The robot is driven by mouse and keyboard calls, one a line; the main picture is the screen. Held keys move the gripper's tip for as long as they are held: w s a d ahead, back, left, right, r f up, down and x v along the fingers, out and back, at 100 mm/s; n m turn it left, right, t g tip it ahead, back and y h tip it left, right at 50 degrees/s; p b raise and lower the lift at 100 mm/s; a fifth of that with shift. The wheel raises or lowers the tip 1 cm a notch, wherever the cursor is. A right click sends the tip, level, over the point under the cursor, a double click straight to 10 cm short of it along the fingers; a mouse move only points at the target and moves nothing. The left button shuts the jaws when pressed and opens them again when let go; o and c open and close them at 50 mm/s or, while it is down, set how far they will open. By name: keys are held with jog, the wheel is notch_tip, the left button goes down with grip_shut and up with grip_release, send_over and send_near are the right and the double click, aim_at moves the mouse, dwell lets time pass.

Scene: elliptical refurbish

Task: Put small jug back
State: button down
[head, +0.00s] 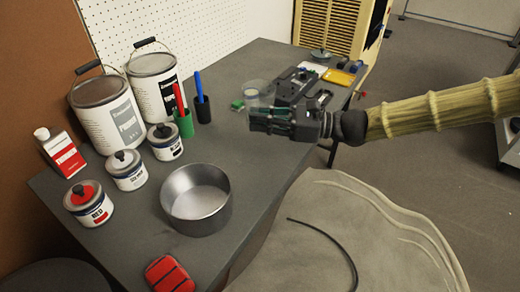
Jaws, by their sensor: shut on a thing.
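A small clear jug (258,91) shows just above and behind the fingers of my gripper (256,121), over the far part of the grey table. My gripper points left and is shut on the small jug. The jug looks about upright, and its lower part is hidden behind the fingers. I cannot tell whether its base touches the table.
A wide metal bowl (187,228), small paint tins (126,172), large cans (106,112) and red and blue brushes (201,100) stand on the table (262,170). Dark equipment (292,88) and a yellow item (338,77) lie behind my gripper. The table's middle is clear.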

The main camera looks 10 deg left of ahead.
jog(key=shift+f+b, duration=0.65)
jog(key=shift+f, duration=4.25)
jog(key=shift+f, duration=0.1)
jog(key=c, duration=1.6)
grip_release()
jog(key=shift+o, duration=0.2)
jog(key=d+p, duration=0.1)
jog(key=d, duration=1.1)
jog(key=shift+w, duration=0.25)
